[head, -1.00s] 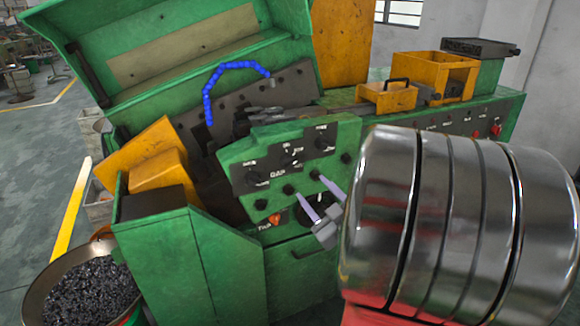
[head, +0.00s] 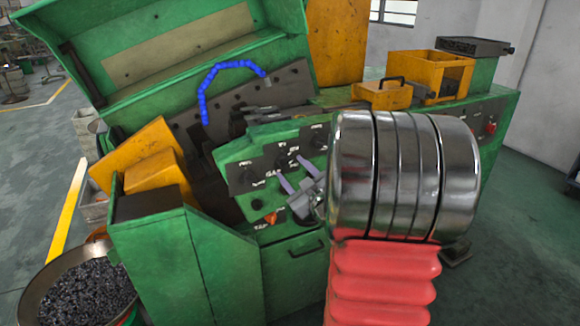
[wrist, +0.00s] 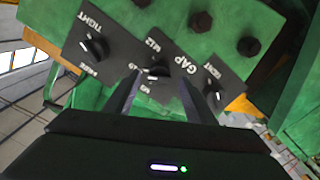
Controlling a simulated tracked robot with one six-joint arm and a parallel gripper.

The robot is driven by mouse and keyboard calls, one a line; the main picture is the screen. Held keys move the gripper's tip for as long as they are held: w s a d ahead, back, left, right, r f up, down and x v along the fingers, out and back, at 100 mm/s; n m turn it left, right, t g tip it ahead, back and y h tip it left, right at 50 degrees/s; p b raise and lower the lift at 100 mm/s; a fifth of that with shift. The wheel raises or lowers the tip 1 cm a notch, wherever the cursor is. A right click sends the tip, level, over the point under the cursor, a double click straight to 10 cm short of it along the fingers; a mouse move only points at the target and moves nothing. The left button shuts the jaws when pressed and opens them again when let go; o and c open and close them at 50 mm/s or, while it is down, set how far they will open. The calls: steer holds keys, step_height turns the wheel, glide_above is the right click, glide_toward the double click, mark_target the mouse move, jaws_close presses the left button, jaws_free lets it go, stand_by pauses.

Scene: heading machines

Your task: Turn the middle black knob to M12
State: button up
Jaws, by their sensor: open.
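The middle black knob (wrist: 157,72) sits on a dark plate lettered GAP, with M12 and other M marks around it. A white mark shows on its lower-left side in the wrist view; which M mark it points to, I cannot tell for sure. My gripper (wrist: 158,80) is open, with one finger on each side of the middle knob in that view. Contact is not clear. In the head view my gripper (head: 290,167) is in front of the green panel, its fingertips just below the middle knob (head: 282,161).
A black knob lettered TIGHT (wrist: 93,48) and another outer knob (wrist: 216,94) flank the middle one. A red-orange knob (head: 271,217) is lower on the panel. My arm covers the panel's right part in the head view.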

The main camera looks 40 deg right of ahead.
mark_target(288, 165)
steer(key=shift+x, duration=1.5)
steer(key=c, duration=1)
steer(key=shift+s+d, duration=0.1)
steer(key=shift+d, duration=0.05)
steer(key=shift+c, duration=0.2)
